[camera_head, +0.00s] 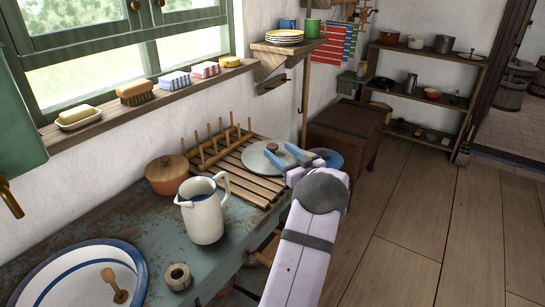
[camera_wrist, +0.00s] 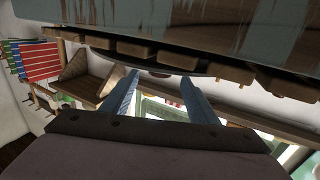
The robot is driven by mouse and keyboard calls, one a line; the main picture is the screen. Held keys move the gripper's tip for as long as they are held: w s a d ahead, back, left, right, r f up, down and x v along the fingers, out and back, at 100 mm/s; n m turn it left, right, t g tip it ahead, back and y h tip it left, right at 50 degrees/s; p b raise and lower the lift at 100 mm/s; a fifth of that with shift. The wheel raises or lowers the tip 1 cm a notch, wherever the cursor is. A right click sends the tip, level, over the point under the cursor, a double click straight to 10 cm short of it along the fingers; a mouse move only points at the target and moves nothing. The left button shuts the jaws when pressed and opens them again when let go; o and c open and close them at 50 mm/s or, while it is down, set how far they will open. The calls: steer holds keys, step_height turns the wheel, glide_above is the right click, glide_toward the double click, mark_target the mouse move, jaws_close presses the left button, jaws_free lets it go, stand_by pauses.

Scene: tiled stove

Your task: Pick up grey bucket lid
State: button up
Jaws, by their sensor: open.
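A round pale grey lid (camera_head: 258,160) with a small knob lies on the right end of the wooden slatted rack (camera_head: 228,172), on the worktop. I take it to be the bucket lid. My gripper (camera_head: 276,152) comes in from the right with its two blue fingers apart, at the lid's right side. They overlap the lid in the head view; I cannot tell whether they touch it. In the wrist view, my open fingers (camera_wrist: 161,77) point towards the rack's slat ends (camera_wrist: 175,58), with a thin curved grey edge near the tips. Nothing is visibly held between them.
A blue round object (camera_head: 326,157) lies behind my gripper. Open wooden floor (camera_head: 430,215) is at the right.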

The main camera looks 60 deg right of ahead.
mark_target(276, 148)
steer(key=shift+x, duration=2.55)
steer(key=c, duration=1.3)
